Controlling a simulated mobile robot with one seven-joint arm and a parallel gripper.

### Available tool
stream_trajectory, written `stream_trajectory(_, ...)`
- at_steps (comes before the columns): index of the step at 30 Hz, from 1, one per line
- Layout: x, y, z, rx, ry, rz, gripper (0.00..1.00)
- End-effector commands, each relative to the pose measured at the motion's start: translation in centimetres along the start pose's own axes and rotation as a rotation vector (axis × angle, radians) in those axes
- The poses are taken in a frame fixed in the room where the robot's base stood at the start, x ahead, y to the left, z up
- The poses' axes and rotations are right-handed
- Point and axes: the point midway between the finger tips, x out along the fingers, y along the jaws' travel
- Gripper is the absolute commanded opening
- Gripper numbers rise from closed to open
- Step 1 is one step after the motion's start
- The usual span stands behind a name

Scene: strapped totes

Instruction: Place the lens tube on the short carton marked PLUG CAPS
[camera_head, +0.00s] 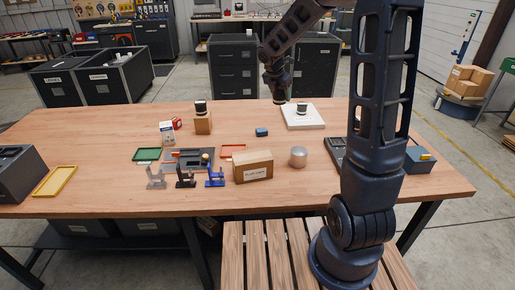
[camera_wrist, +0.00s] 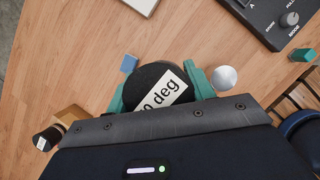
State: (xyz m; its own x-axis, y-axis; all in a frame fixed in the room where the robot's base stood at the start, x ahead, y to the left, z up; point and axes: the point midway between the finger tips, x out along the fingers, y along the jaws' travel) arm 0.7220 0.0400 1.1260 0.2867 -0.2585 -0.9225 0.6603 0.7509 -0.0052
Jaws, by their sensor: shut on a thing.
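My gripper (camera_head: 279,92) is above the far part of the table, left of the white board. In the wrist view its teal fingers (camera_wrist: 161,92) are shut around a black tube (camera_wrist: 150,78) with a white label ending in "0 deg". This seems to be the lens tube; the label's start is hidden. The short brown carton marked PLUG CAPS (camera_head: 253,167) stands near the table's front middle, nearer the camera than my gripper. Its visible top is bare. I cannot make it out in the wrist view.
Similar black-and-white tubes stand on a brown carton (camera_head: 203,124) and on the white board (camera_head: 312,121). A grey tin (camera_head: 298,157) stands right of the PLUG CAPS carton. A blue block (camera_head: 261,132) lies behind it. Small coloured stands (camera_head: 215,177) are to its left.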

Motion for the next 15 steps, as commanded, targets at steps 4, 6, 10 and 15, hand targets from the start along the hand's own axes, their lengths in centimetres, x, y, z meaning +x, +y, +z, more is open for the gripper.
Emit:
stream_trajectory(4, -3.7, 0.4, -3.8, -0.013, -0.004, 0.008, 0.22)
stream_trajectory(6, -5.2, 0.3, -5.6, -0.017, -0.005, 0.008, 0.22)
stream_trajectory(10, -7.9, 0.0, -8.7, -0.023, -0.005, 0.013, 0.22)
stream_trajectory(15, -11.3, -0.9, -12.6, -0.032, -0.004, 0.018, 0.22)
